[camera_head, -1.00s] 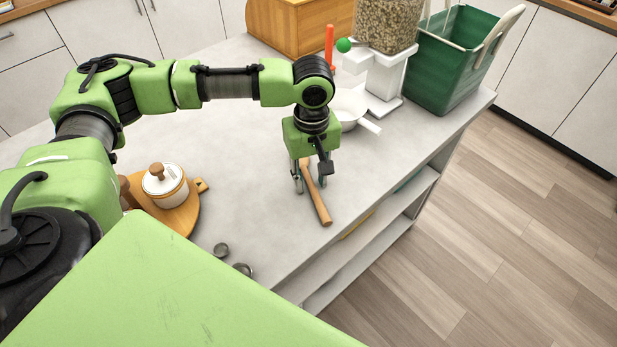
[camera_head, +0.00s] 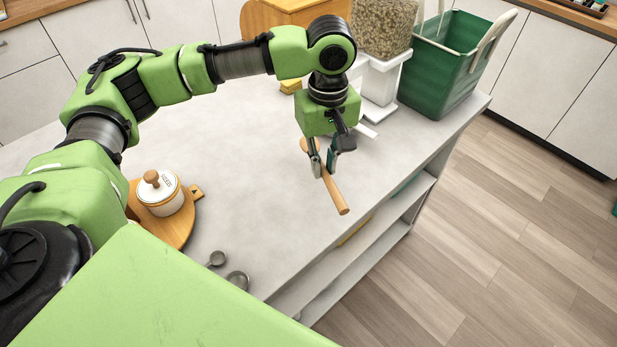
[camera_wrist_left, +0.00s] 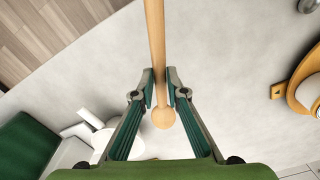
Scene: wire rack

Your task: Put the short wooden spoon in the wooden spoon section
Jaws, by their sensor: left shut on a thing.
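The wooden spoon (camera_head: 335,192) is a light brown stick held in my left gripper (camera_head: 322,172), over the right part of the countertop. In the left wrist view the spoon (camera_wrist_left: 155,45) passes between the two fingers of the left gripper (camera_wrist_left: 161,95), with its rounded end (camera_wrist_left: 164,118) just on the near side of the fingertips. The left gripper is shut on it. Whether the spoon touches the counter is hard to tell. I see no wooden spoon section that I can make out. My right gripper is not in view.
A green bin (camera_head: 445,70) and a grain dispenser (camera_head: 384,30) stand at the back right, near a wooden box (camera_head: 285,14). A white lidded jar (camera_head: 158,192) sits on a round wooden board (camera_head: 180,230) at left. Metal measuring cups (camera_head: 237,281) lie near the front edge. The counter's middle is clear.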

